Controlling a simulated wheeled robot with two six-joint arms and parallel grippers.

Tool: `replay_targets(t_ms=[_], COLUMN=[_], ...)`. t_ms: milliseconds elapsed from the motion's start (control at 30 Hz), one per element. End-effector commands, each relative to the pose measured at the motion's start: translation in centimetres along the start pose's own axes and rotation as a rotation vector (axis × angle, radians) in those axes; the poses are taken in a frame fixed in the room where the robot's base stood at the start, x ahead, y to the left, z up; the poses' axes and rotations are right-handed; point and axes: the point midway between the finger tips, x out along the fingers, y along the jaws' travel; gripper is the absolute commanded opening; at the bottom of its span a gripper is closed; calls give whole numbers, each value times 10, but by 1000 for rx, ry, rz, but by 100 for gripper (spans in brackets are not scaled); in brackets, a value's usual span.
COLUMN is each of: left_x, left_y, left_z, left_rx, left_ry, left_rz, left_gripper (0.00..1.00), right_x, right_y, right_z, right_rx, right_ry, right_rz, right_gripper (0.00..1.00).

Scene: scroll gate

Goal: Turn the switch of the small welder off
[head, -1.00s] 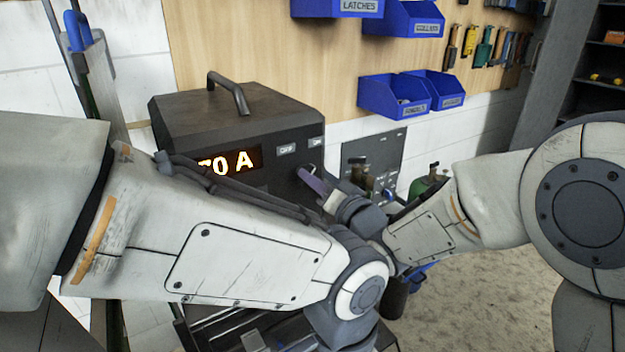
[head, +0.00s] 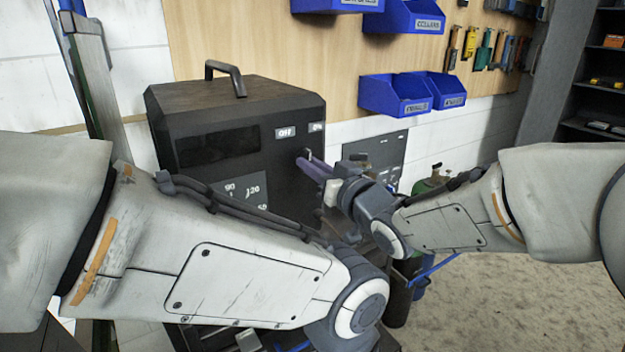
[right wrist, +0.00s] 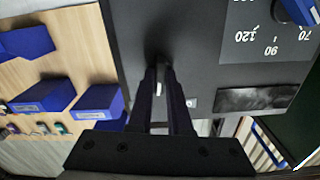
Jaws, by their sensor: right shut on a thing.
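The small welder (head: 270,100) is a dark box with a handle on top. Its front display (head: 218,147) is dark. An OFF label (head: 285,132) and an ON label (head: 316,127) sit at the upper right of its front. The switch lever (head: 308,153) sticks out below these labels. My right gripper (head: 308,164) is at the lever, its fingers shut on it. In the right wrist view my fingers (right wrist: 163,85) close around a pale bit of the lever, against the dark front. My left arm crosses the lower left; its gripper is not visible.
In the right wrist view a blue knob (right wrist: 298,10) sits beside a number scale on the welder. Blue bins (head: 397,95) hang on the wooden board at the back. A grey panel (head: 378,155) and a green cylinder (head: 430,185) stand right of the welder.

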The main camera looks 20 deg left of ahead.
Motion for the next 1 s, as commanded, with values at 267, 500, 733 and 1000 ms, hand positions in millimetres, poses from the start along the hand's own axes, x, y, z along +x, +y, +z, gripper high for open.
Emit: replay_targets(t_ms=[267, 500, 733, 1000], left_x=[36, 60, 77, 89], left_y=[-3, -4, -6, -6], left_z=[2, 3, 4, 5], left_rx=[0, 0, 0, 0], left_ry=[0, 0, 0, 0], left_rz=[0, 0, 0, 0], left_gripper=[50, 50, 50, 50], right_x=[0, 0, -1, -1], right_y=[1, 1, 1, 1], right_z=[4, 4, 3, 2], right_rx=[-265, -489, -671, -811], right_ry=[3, 2, 2, -1], right_rz=[1, 1, 1, 1], right_gripper=[0, 0, 0, 0])
